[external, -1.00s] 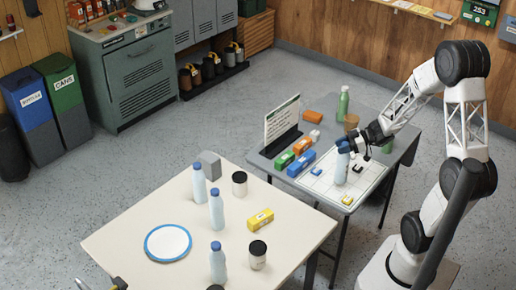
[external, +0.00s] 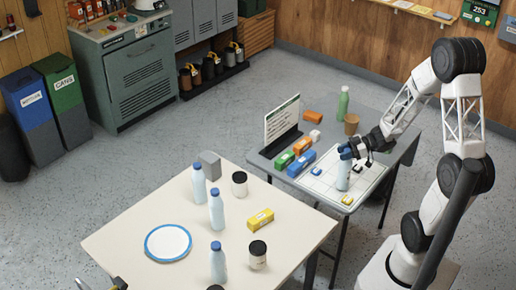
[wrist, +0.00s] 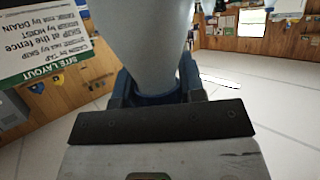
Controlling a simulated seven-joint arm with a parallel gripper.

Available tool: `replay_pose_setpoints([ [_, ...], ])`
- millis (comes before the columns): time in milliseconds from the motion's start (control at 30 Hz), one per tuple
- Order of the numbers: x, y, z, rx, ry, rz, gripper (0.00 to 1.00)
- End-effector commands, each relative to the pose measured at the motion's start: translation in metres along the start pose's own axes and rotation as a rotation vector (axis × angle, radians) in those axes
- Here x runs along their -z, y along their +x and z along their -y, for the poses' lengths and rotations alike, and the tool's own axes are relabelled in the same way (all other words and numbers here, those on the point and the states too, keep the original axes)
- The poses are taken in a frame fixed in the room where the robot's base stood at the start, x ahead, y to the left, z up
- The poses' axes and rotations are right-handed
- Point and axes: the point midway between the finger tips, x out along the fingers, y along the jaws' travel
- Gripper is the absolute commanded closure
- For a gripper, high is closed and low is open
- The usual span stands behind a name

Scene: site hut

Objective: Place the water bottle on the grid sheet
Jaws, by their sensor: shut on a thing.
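My gripper (external: 352,152) is shut on a pale blue water bottle (external: 343,176) near its blue cap. The bottle is upright over the white grid sheet (external: 322,180) on the grey table. Its base looks at or very near the sheet; I cannot tell if it touches. In the wrist view the bottle (wrist: 152,35) fills the top middle between the fingers (wrist: 155,90), and its base is out of frame. More blue-capped bottles (external: 216,210) stand on the cream table.
A sign (external: 282,122), a green bottle (external: 343,102) and a brown cup (external: 351,124) stand behind.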

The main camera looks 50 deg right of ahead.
Motion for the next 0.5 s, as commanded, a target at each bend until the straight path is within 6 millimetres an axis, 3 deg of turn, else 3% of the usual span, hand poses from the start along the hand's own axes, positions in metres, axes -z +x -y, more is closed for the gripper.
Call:
replay_pose_setpoints([
  [500, -0.0093, 0.0039, -0.0003, -0.001, -0.001, 0.0, 1.0],
])
